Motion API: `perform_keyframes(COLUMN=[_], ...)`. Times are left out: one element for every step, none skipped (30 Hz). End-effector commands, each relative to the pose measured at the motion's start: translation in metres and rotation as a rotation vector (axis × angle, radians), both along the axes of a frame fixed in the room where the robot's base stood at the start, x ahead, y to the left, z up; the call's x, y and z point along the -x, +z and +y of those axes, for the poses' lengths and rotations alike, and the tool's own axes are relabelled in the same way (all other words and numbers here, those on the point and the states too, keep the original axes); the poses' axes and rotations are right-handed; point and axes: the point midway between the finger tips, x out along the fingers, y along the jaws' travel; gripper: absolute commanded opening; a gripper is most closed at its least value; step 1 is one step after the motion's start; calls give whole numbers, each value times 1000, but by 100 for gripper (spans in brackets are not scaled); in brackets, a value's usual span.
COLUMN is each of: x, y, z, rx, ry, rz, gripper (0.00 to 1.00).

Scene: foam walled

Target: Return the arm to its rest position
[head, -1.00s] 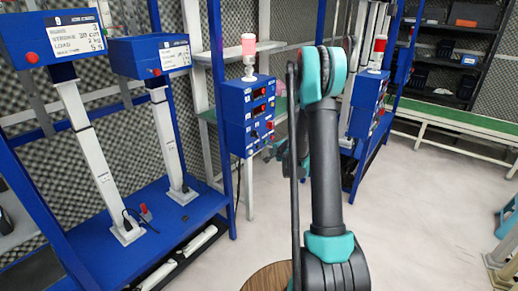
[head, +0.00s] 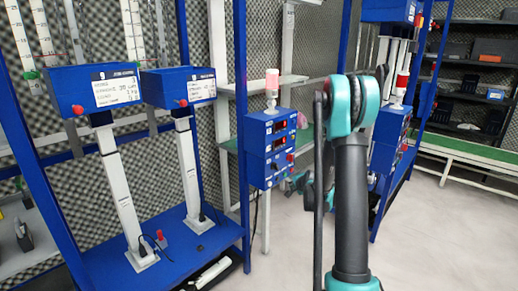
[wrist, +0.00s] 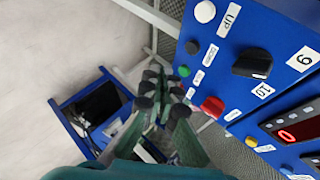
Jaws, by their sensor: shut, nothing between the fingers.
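My arm (head: 351,200) rises in the right-centre of the head view, dark grey with a teal joint at the top. My gripper shows in the wrist view (wrist: 163,104), its dark fingertips close together with nothing between them. In the head view the gripper is mostly hidden behind the arm. A blue control box (head: 270,148) stands just left of the arm. A blue panel also fills the right of the wrist view (wrist: 225,65), with a black knob, a red button and a white button marked UP. The gripper appears beside this panel; contact cannot be told.
Two blue-headed lifting columns (head: 122,200) stand on a blue base (head: 185,240) at left. Blue frame posts (head: 242,120) rise near the box. A green-topped bench (head: 465,152) and dark shelving (head: 485,75) are at back right. The pale floor (head: 430,240) is open at lower right.

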Motion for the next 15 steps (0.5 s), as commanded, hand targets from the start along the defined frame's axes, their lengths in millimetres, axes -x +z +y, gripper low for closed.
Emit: perform_keyframes(x=[16, 25, 38, 48, 58, 71, 82, 92, 106, 117, 128, 143, 154, 166, 181], y=[9, 13, 19, 23, 26, 31, 33, 36, 40, 42, 44, 46, 48, 49, 50], z=[4, 6, 9, 11, 12, 15, 16, 17, 19, 20, 21, 22, 23, 24, 24], rx=[37, 65, 100, 127, 153, 188, 214, 240, 273, 299, 323, 356, 380, 404, 436], ry=[30, 52, 81, 103, 126, 155, 178, 201, 231, 253, 276, 306, 330, 353, 385], rz=[15, 24, 38, 48, 59, 72, 83, 93, 107, 118, 127, 141, 151, 163, 176], gripper=[0, 0, 0, 0, 0, 0, 0, 0, 0, 0, 0, 0, 0, 0, 0])
